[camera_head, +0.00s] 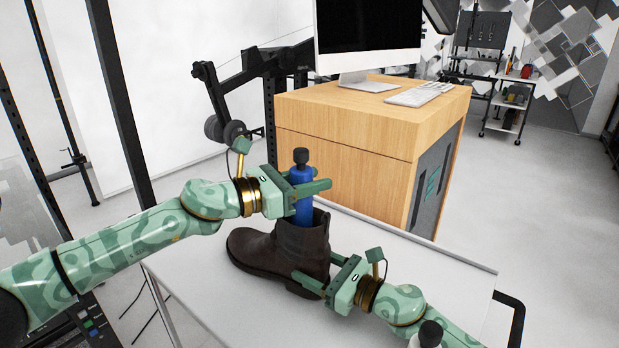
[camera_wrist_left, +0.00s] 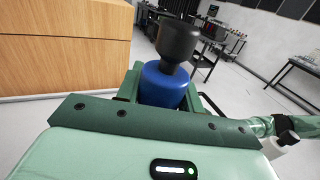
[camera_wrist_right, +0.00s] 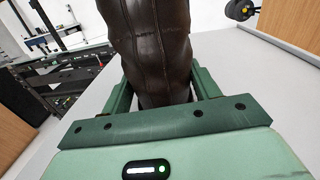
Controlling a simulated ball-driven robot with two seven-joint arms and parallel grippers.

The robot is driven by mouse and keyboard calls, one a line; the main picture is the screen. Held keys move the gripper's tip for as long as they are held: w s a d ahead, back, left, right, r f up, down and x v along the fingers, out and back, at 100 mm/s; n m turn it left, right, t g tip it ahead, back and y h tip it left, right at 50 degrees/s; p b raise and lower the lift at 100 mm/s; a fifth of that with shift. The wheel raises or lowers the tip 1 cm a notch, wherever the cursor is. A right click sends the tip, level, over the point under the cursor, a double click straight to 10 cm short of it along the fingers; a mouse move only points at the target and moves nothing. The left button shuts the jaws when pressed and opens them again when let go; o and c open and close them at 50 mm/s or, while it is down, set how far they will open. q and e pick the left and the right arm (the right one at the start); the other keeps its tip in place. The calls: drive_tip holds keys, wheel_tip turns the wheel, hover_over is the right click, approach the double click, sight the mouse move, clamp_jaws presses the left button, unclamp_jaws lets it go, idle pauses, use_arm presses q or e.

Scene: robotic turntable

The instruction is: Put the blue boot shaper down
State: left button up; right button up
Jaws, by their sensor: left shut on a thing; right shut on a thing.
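The blue boot shaper (camera_head: 303,207) stands upright with its black knob on top, its lower end inside the opening of the dark brown boot (camera_head: 272,256). My left gripper (camera_head: 308,190) is shut on the shaper near its top; the blue body also shows between the fingers in the left wrist view (camera_wrist_left: 163,86). The boot stands on the white table, toe to the left. My right gripper (camera_head: 316,284) is shut on the lower part of the boot at its heel side, and the boot fills the right wrist view (camera_wrist_right: 150,50). The shaper's lower end is hidden in the boot.
The white table (camera_head: 210,290) has bare space left of and in front of the boot. A white bottle with a dark cap (camera_head: 429,335) shows at the bottom, beside my right arm. A wooden desk (camera_head: 345,135) with a monitor and keyboard stands behind the table.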

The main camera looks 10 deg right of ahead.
use_arm(q)
drive_tip(key=shift+f, duration=0.4)
drive_tip(key=o, duration=1)
drive_tip(key=shift+r, duration=0.8)
drive_tip(key=v, duration=1.2)
drive_tip(key=shift+f, duration=0.15)
use_arm(e)
drive_tip(key=o, duration=1.5)
drive_tip(key=shift+c, duration=0.2)
